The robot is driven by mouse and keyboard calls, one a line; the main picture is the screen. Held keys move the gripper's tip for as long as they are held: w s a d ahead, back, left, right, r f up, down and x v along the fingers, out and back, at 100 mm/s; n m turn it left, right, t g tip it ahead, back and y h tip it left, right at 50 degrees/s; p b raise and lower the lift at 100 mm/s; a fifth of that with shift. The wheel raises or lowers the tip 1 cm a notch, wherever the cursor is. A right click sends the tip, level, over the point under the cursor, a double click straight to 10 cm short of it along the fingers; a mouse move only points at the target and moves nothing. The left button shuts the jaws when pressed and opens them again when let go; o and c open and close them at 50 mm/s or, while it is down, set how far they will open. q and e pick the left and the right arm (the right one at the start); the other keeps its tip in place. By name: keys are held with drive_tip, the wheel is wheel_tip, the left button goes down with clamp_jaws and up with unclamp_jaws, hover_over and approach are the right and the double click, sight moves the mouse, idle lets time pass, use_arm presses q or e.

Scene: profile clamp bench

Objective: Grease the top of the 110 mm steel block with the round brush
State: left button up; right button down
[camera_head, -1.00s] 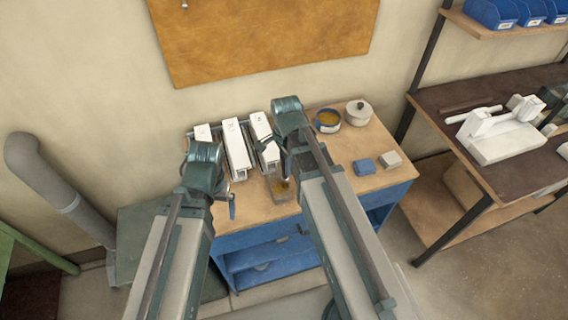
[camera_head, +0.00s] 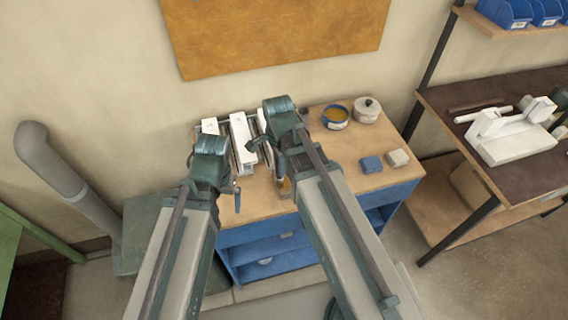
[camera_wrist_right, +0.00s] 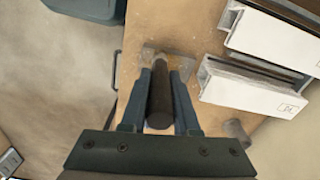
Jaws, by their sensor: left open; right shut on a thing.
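My right gripper (camera_wrist_right: 160,100) is shut on the dark cylindrical handle of the round brush (camera_wrist_right: 161,88). It is above the front of the bench in the head view (camera_head: 283,166). The brush's lower end is hidden behind its handle, over or in a clear holder (camera_wrist_right: 182,64); I cannot tell which. The holder's amber part shows in the head view (camera_head: 286,190). My left gripper (camera_head: 237,198) is open and empty, left of the holder. White blocks (camera_head: 240,135) stand at the bench's back left, partly behind my arms; I cannot tell which is 110 mm.
The bench between is clear.

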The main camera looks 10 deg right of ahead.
drive_tip(key=d, duration=0.2)
drive_tip(key=s+d, duration=0.1)
drive_tip(key=d, duration=0.1)
drive_tip(key=shift+s+d, duration=0.1)
drive_tip(key=shift+d, duration=0.05)
idle(0.7)
wheel_tip(320, 180, up, 6)
drive_tip(key=p, duration=0.5)
drive_tip(key=shift+p, duration=0.4)
wheel_tip(320, 180, up, 3)
drive_tip(key=p, duration=0.3)
